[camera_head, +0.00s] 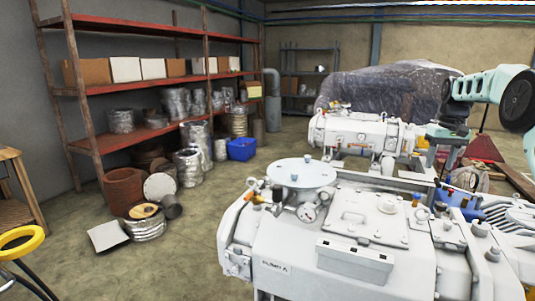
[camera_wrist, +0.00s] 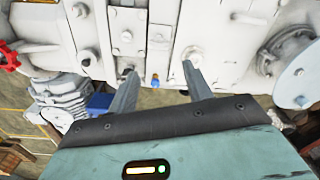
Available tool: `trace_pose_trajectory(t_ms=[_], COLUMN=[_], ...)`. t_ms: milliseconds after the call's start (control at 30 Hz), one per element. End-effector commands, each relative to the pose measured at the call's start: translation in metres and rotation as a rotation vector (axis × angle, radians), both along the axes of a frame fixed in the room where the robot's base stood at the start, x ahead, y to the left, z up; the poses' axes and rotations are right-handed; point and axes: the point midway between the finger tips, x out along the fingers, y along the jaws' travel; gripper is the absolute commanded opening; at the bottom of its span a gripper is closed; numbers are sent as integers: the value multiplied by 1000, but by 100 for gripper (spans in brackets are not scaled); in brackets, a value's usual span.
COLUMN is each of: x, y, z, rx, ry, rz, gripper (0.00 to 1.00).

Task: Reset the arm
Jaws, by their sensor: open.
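My gripper (camera_wrist: 160,80) shows in the wrist view with its two grey fingers spread apart and nothing between them. Its fingertips are over a white machine (camera_wrist: 220,35) with bolts and a round flange. In the head view my arm comes in from the upper right, and the gripper end (camera_head: 447,145) hangs above the right part of the large white vacuum pump (camera_head: 335,255). The fingers are small there. I cannot tell how far they are above the pump.
A second white pump (camera_head: 362,133) stands behind, before a plastic-wrapped bulk (camera_head: 390,90). Red shelving (camera_head: 150,88) with boxes and cans lines the left wall. Open floor (camera_head: 200,220) lies left of the pump.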

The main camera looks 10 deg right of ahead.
Motion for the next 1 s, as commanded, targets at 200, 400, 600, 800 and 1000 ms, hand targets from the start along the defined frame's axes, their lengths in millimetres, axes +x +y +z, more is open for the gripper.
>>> trace_pose_trajectory(t_ms=[200,400,600,800,1000], x=[8,-1,-54,-151,-279], y=[73,181,317,425,485], z=[8,15,17,8,-14], rx=[23,53,81,91,72], ry=[-13,-26,-32,-26,-18], rz=[85,210,379,549,718], gripper=[50,50,50,50,50])
